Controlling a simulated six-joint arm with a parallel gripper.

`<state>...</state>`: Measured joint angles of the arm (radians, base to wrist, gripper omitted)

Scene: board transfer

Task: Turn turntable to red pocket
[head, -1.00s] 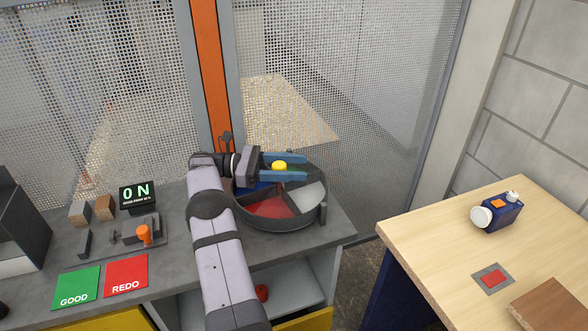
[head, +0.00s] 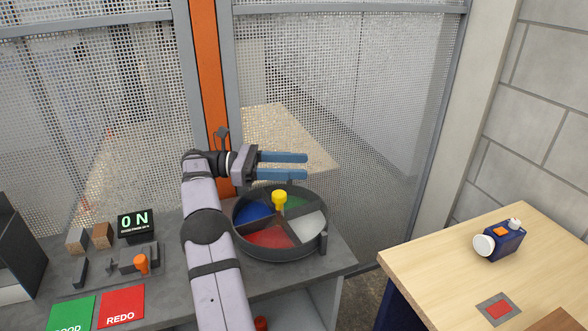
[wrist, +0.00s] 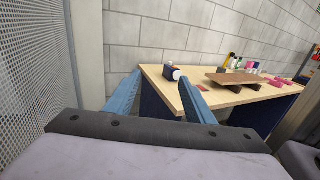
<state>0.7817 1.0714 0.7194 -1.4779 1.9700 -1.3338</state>
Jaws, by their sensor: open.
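The round turntable (head: 284,254) stands on the grey bench in the head view, with a dark rim and coloured pockets. The red pocket (head: 268,237) faces the front, the blue pocket (head: 255,213) is at the left, the white pocket (head: 308,226) at the right and the green pocket (head: 296,205) at the back. A yellow knob (head: 279,198) stands upright at its centre. My gripper (head: 306,167) is open and empty, above and behind the knob in the picture, apart from it. Its blue fingers also show in the wrist view (wrist: 160,88).
A green GOOD mat (head: 68,315) and a red REDO mat (head: 121,306) lie on the bench at the left, near a lit ON display (head: 135,222). A mesh fence (head: 350,120) stands behind. A wooden table (head: 430,262) at the right holds a blue device (head: 499,241).

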